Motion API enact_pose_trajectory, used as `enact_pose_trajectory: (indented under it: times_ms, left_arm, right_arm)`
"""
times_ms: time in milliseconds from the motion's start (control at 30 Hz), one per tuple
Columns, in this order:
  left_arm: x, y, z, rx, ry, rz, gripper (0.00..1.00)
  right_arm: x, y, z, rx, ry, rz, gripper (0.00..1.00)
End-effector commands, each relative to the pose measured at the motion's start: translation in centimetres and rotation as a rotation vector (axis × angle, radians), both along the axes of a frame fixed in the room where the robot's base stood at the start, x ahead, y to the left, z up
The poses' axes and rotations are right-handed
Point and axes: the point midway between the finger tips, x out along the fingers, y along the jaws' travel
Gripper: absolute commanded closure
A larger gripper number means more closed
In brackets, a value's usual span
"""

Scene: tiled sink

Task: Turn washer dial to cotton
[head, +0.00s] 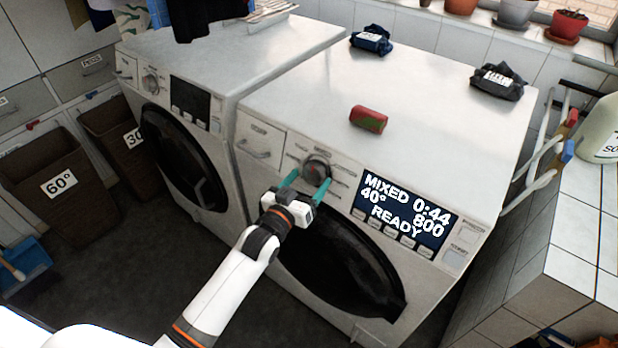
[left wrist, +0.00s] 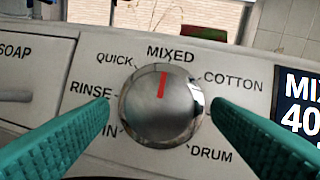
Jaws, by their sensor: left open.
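The washer dial (head: 316,170) is a round silver knob on the front panel of the right-hand machine. In the left wrist view the dial (left wrist: 161,106) has a red mark pointing up at MIXED; the COTTON label (left wrist: 234,81) is to the upper right. The display (head: 405,216) reads MIXED, 40°, 0:44, 800, READY. My left gripper (head: 306,184) is open, with its teal fingers on either side of the dial. In the left wrist view a finger (left wrist: 75,140) is left of the dial and the other is right, close to its edge; contact is unclear. My right gripper is not in view.
A red and green block (head: 368,119) and two dark cloth bundles (head: 371,40) (head: 497,82) lie on the washer top. A second machine (head: 190,110) stands to the left. Baskets (head: 60,185) stand farther left. A tiled ledge (head: 575,230) is at the right.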

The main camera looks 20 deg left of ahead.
Motion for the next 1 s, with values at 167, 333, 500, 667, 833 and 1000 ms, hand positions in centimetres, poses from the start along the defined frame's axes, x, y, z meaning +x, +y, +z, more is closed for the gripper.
enact_pose_trajectory:
  times_ms: [167, 333, 500, 667, 833, 1000]
  left_arm:
    - [1.07, -0.24, 0.0, 0.0, 0.001, 0.0, 0.27]
    - [1.17, -0.25, -0.01, 0.001, 0.0, 0.0, 0.27]
    - [1.15, -0.25, -0.01, 0.001, 0.0, 0.0, 0.38]
    - [1.13, -0.24, -0.01, 0.001, 0.0, 0.0, 0.65]
    - [1.14, -0.22, -0.01, 0.005, -0.001, -0.001, 0.72]
    - [1.16, -0.16, 0.0, 0.037, -0.013, -0.012, 0.72]
  right_arm:
    - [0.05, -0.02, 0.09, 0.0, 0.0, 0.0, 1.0]
    - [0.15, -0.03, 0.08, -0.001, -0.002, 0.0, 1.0]
    - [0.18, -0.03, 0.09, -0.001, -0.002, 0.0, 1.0]
    - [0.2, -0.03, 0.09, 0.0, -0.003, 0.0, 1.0]
    - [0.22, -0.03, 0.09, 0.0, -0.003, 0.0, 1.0]
    - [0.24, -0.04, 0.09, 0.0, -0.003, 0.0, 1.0]
